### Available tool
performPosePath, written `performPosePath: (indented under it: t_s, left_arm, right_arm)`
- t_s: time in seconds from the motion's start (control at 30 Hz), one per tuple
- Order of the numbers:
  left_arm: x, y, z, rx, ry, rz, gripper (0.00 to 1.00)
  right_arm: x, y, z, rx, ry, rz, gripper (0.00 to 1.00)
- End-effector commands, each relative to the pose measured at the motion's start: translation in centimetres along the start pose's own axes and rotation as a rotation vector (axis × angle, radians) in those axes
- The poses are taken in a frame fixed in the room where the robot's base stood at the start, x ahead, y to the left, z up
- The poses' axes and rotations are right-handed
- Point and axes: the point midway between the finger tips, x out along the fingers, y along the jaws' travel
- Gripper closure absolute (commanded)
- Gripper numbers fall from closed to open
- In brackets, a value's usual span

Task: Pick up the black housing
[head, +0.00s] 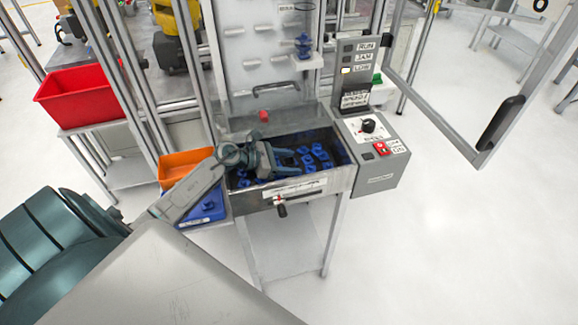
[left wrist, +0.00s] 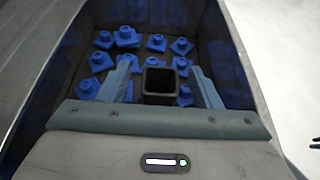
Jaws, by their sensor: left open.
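The black housing (left wrist: 158,84) is a dark, square, hollow piece in the left wrist view. It is among blue parts (left wrist: 156,43) with square bases and short round stubs, inside a dark-walled metal tray (left wrist: 222,58). My left gripper (head: 293,161) reaches over this tray from the left in the head view. In the left wrist view its two blue-grey fingers (left wrist: 160,72) are apart, one on each side of the housing, with visible gaps. I cannot make out the housing in the head view.
A control box (head: 370,150) with a dial and red switch adjoins the tray's right side. An orange bin (head: 186,163) and a blue bin (head: 205,208) are at its left. A red bin (head: 82,95) stands farther left. An open framed door (head: 460,140) is at right.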

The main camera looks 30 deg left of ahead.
Motion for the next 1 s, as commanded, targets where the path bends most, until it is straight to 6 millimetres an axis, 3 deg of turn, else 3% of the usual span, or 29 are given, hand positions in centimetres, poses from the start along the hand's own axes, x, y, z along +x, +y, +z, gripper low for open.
performPosePath:
  t_s: [0.13,0.17,0.4,0.73,1.0]
  left_arm:
    - [0.0,0.0,0.0,0.0,0.0,0.0,0.42]
    - [0.0,0.0,0.0,0.0,0.0,0.0,0.46]
    - [0.0,0.0,0.0,0.0,0.0,0.001,0.9]
    - [-0.3,0.1,0.6,0.005,0.0,0.001,0.9]
    - [-2.2,0.1,5.1,0.01,0.0,0.001,0.9]
  right_arm:
    - [0.1,0.3,-0.1,-0.001,0.001,0.003,0.66]
    - [0.1,0.4,-0.1,-0.002,0.001,0.004,0.66]
    - [0.0,0.8,-0.2,-0.004,0.002,0.009,0.66]
    - [0.3,1.0,-0.2,-0.004,0.003,0.01,0.66]
    - [1.8,0.8,-0.1,-0.004,0.004,0.01,0.66]
